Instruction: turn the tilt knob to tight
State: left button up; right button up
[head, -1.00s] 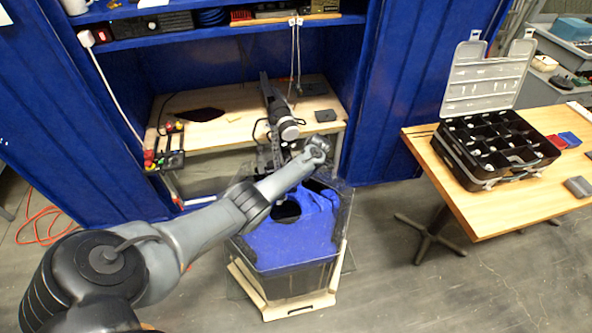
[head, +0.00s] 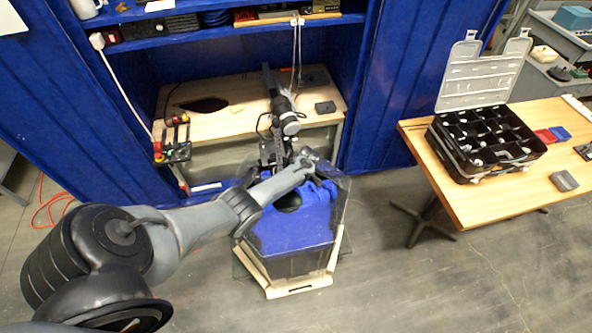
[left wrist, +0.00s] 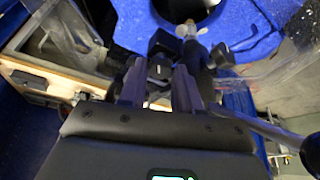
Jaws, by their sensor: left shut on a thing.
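The thruster (head: 287,118) stands at the back edge of the blue-topped tank (head: 290,232), on a dark mount. My left arm reaches across the tank to this mount. In the head view my left gripper (head: 306,163) is small and its fingertips are hard to make out. In the left wrist view my left gripper (left wrist: 158,85) has its two fingers on either side of a small black knob (left wrist: 160,66), shut on it. This seems to be the tilt knob; its marking cannot be read. A metal wing nut (left wrist: 191,29) sits just beyond. My right gripper is not in view.
A wooden bench (head: 235,118) in the blue cabinet is behind the tank. A wooden table (head: 475,205) with an open black organizer case (head: 487,143) stands at right. The floor between tank and table is clear.

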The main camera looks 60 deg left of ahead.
pick_arm(q)
jog(key=shift+m+p, duration=0.3)
jog(key=shift+m, duration=0.1)
jog(key=shift+t, duration=0.3)
jog(key=o, duration=0.9)
jog(key=shift+c, duration=0.2)
jog(key=shift+o, duration=1)
jog(key=shift+w, duration=0.1)
